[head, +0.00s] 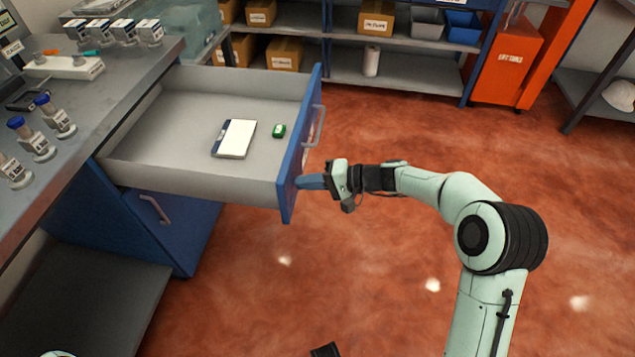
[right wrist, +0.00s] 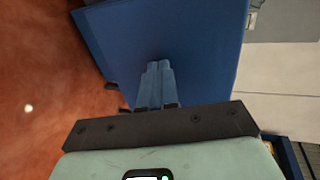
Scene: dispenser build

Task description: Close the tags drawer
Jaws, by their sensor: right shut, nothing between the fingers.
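The tags drawer (head: 195,185) is pulled out far from the blue cabinet under the workbench. Inside lie a white notepad with a dark edge (head: 235,138) and a small green item (head: 279,131). Its blue front (head: 301,140) has a grey handle (head: 319,127). My right gripper (head: 300,182) is shut and empty, its fingertips at the near end of the blue front, below the handle in the picture. In the right wrist view the shut fingers (right wrist: 158,85) point at the blue front (right wrist: 195,45). I cannot tell whether they touch it.
Several small jars (head: 38,148) stand on the workbench (head: 100,110) at left. A lower blue door (head: 165,215) with a handle is shut below the drawer. Shelves with boxes (head: 376,22) and an orange cabinet (head: 507,62) stand at the back. The red floor is clear around my right arm.

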